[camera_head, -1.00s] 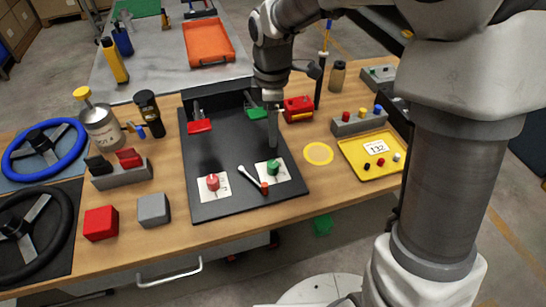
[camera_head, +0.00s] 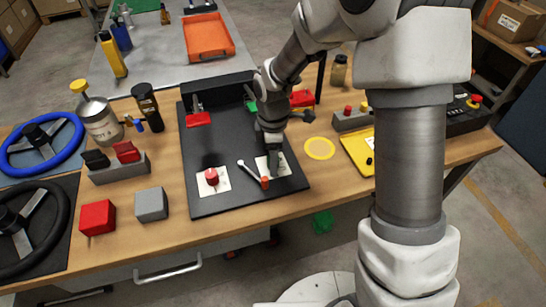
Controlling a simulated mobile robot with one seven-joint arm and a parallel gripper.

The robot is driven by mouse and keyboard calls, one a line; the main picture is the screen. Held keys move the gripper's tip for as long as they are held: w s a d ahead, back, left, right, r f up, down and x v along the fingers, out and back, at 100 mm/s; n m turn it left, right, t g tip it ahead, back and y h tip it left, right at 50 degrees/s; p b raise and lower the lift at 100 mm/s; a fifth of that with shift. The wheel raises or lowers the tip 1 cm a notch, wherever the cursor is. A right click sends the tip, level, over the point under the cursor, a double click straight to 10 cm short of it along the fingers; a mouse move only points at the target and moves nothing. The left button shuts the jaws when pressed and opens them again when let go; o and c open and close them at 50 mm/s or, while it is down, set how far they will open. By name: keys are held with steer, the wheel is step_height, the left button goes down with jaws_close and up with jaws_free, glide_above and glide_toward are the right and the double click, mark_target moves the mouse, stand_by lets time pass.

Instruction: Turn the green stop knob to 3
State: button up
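My gripper (camera_head: 273,158) points down over the white dial card (camera_head: 286,169) at the right front of the black panel (camera_head: 222,203). The green stop knob on that card is hidden behind my gripper. I cannot tell whether the fingers touch it, are around it, or are open or shut. The numbers on the card are too small to read. A red knob (camera_head: 211,176) stands on its own white card at the left front of the panel.
A small white lever with a red end (camera_head: 264,182) lies close beside my gripper, left and in front. Red (camera_head: 198,119) and green levers stand at the panel's back. A yellow ring (camera_head: 319,148) lies to the right. A red block (camera_head: 97,217) and grey block (camera_head: 151,204) are at left.

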steer(key=shift+c, duration=0.2)
jaws_close()
steer(key=shift+m, duration=0.4)
steer(key=m+b, duration=0.1)
steer(key=m, duration=0.4)
steer(key=shift+m, duration=0.3)
steer(key=m, duration=0.5)
steer(key=shift+m, duration=0.3)
steer(key=shift+o, duration=0.2)
jaws_free()
